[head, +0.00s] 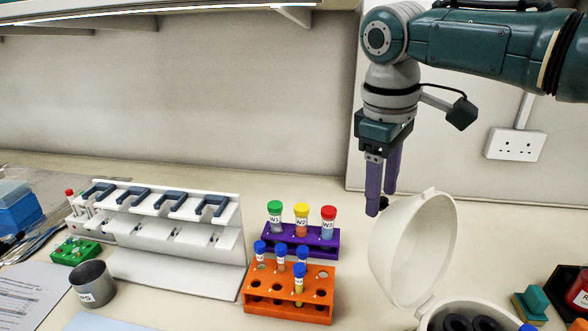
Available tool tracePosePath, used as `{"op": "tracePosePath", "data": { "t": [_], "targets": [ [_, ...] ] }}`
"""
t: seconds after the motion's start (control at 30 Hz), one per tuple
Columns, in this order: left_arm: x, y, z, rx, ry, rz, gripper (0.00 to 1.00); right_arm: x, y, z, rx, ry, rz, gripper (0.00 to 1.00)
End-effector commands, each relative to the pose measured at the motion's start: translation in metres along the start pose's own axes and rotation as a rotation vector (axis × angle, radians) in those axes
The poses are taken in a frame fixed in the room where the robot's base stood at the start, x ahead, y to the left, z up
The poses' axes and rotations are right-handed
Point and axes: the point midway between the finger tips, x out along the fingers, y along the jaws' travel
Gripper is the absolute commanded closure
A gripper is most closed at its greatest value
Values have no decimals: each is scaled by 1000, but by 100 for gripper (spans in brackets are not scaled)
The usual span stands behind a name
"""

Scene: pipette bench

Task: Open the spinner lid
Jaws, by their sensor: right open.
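The spinner (500,309) is a white round machine at the bottom right, cut off by the picture's lower edge. Dark rotor holes show inside it. Its white lid (398,252) stands raised and tilted back at the spinner's left side, with a small tab at its top. My right gripper (382,203) points down just behind and left of the lid's upper edge. Its purple fingers are apart with nothing between them. I cannot tell whether a fingertip touches the lid. My left gripper is out of view.
An orange rack (288,306) with blue-capped tubes and a purple rack (300,243) with larger tubes stand left of the lid. A white pipette stand (170,260) and a grey cup (93,284) are further left. A green block (530,305) sits at the right.

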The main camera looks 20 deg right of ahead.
Motion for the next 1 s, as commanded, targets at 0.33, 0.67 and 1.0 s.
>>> {"op": "tracePosePath", "data": {
  "t": [0.33, 0.67, 1.0],
  "targets": [
    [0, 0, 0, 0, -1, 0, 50, 8, 0, 0, -1, 1, 1, 43],
    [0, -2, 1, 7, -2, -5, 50, 7, 0, 0, 0, 1, 1, 78],
    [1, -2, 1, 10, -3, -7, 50, 7, 0, 0, 0, 1, 1, 100]
  ]
}}
